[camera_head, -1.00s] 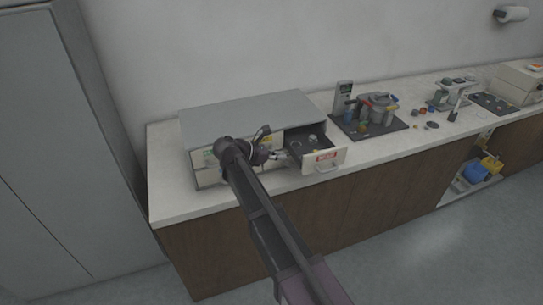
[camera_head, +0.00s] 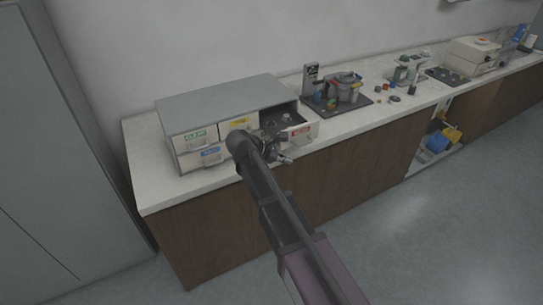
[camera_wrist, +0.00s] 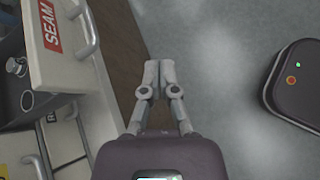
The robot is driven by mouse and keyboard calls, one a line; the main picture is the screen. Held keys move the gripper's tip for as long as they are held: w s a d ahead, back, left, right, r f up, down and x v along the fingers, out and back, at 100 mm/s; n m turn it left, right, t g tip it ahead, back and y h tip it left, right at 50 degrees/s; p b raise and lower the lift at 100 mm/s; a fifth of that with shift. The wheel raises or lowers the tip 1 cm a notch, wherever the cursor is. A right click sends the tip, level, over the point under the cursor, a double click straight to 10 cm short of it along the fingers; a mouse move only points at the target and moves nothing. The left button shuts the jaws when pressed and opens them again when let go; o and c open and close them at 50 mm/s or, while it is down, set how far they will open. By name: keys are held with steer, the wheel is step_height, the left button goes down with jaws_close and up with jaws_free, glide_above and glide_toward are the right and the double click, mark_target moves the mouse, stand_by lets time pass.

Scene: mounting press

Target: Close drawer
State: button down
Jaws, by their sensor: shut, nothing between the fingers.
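The open drawer (camera_head: 303,132) has a white front with a red label and sticks out at the right end of the grey cabinet (camera_head: 222,95). In the wrist view the drawer front (camera_wrist: 60,70) is at the upper left, with a red label reading "SEAM", a metal handle (camera_wrist: 88,30) and grey metal parts inside. My gripper (camera_head: 288,160) is shut and empty, in front of the cabinet and just below and left of the open drawer's front. In the wrist view my gripper (camera_wrist: 155,68) points past the drawer front, apart from it, over the floor.
Other cabinet drawers, with green, blue and yellow labels, are shut. A black tray with a press (camera_head: 345,90) stands right of the cabinet on the counter (camera_head: 150,190). The floor (camera_head: 400,240) in front is clear. A dark rounded object (camera_wrist: 295,82) shows in the wrist view.

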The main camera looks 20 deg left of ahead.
steer(key=s+d+f+m+g+y, duration=0.1)
steer(key=d+f+m+g+y, duration=0.3)
steer(key=d, duration=0.7)
steer(key=s+d+f+m+g+h, duration=0.1)
steer(key=d+m, duration=0.5)
steer(key=d, duration=0.5)
steer(key=s+d+f+m+y, duration=0.1)
steer(key=s+d+m+y, duration=0.1)
steer(key=s+d+m, duration=0.3)
steer(key=s+d+f+m+g+y, duration=0.1)
steer(key=s+d+m+y, duration=0.2)
steer(key=d, duration=0.8)
steer(key=s+m, duration=0.2)
steer(key=m, duration=0.2)
steer(key=shift+f+m+g+y, duration=0.3)
steer(key=shift+f, duration=0.05)
